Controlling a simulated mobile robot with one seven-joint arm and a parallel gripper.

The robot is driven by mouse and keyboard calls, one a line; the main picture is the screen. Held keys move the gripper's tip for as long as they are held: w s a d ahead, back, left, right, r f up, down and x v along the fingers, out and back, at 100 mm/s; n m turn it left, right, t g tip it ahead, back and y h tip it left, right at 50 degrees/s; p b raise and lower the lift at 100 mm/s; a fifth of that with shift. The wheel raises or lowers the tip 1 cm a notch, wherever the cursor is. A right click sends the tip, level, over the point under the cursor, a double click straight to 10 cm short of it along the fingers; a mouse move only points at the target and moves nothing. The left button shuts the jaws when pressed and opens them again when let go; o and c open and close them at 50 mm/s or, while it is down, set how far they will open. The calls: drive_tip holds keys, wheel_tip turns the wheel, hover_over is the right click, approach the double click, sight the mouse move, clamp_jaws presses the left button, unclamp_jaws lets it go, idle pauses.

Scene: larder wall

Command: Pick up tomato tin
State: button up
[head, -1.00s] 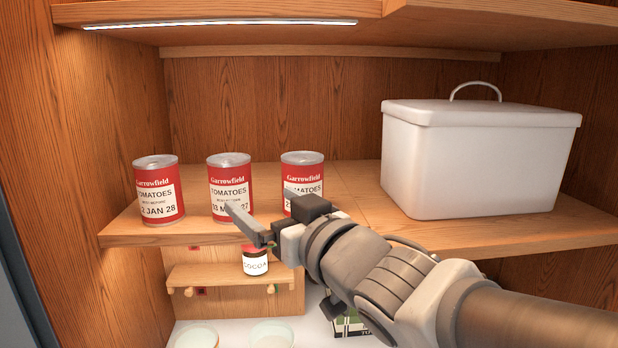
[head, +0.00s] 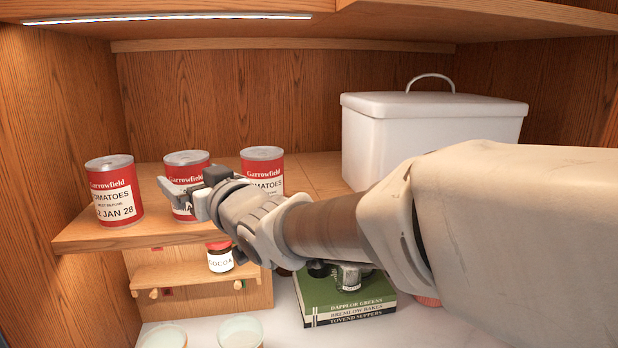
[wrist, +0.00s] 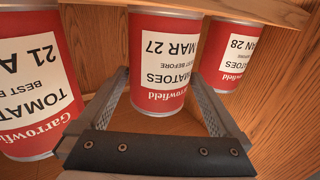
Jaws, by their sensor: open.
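Three red tomato tins stand in a row on the wooden shelf. The left tin (head: 114,190) is dated JAN 28, the middle tin (head: 186,160) MAR 27, and the right tin (head: 262,168) is partly behind my arm. My gripper (head: 184,197) is open in front of the middle tin and hides part of it. In the wrist view, where labels appear upside down, my gripper (wrist: 159,80) has its fingers on either side of the middle tin (wrist: 163,60). I cannot tell whether they touch it.
A white lidded bin (head: 430,125) stands on the shelf (head: 80,235) at the right. Below are a cocoa jar (head: 220,258) on a small rack, green books (head: 345,300) and two pale bowls (head: 240,332). The left cupboard wall is close to the left tin.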

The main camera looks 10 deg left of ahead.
drive_tip(key=shift+p+x, duration=0.6)
drive_tip(key=shift+x, duration=1.95)
drive_tip(key=shift+d, duration=0.1)
drive_tip(key=shift+c, duration=0.3)
drive_tip(key=c, duration=1.4)
drive_tip(key=shift+r, duration=0.15)
clamp_jaws()
